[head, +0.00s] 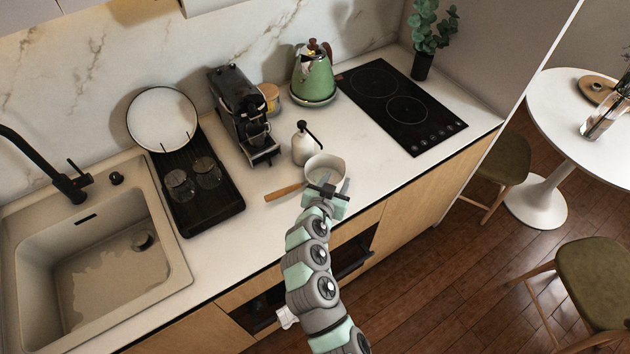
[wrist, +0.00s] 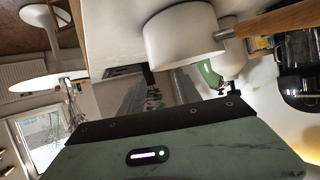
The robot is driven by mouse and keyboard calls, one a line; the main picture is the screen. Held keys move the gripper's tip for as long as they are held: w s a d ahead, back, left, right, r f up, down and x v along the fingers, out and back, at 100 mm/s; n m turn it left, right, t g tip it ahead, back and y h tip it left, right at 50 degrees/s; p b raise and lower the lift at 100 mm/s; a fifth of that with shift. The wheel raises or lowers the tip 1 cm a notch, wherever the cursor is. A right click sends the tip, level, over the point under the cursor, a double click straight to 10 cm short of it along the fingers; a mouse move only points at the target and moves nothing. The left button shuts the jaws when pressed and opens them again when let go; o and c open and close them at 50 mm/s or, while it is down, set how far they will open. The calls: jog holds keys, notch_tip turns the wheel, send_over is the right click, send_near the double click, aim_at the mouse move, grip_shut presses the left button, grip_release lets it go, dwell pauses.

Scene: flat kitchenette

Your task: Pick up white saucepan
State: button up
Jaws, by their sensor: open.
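The white saucepan (head: 325,163) stands on the countertop near its front edge, with its wooden handle (head: 284,192) pointing left. My gripper (head: 329,188) is open at the pan's near side and covers part of its lower wall in the head view. In the wrist view the saucepan (wrist: 180,35) is at the top, with its handle (wrist: 275,22) reaching right. The fingers (wrist: 158,92) show below the pan there, with nothing seen held between them. I cannot tell whether a finger touches the pan.
A soap dispenser (head: 304,143) stands close behind the pan. A coffee machine (head: 246,118), a green kettle (head: 313,75) and a black cooktop (head: 400,105) are farther back. A dish rack (head: 220,200) and sink (head: 90,235) lie left. Counter right of the pan is clear.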

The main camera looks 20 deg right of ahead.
aim_at(344, 170)
jog(key=shift+x, duration=0.75)
jog(key=shift+p+x, duration=0.6)
jog(key=shift+x, duration=2.1)
jog(key=shift+s+d, duration=0.1)
jog(key=shift+s, duration=0.05)
jog(key=shift+f, duration=0.1)
grip_shut()
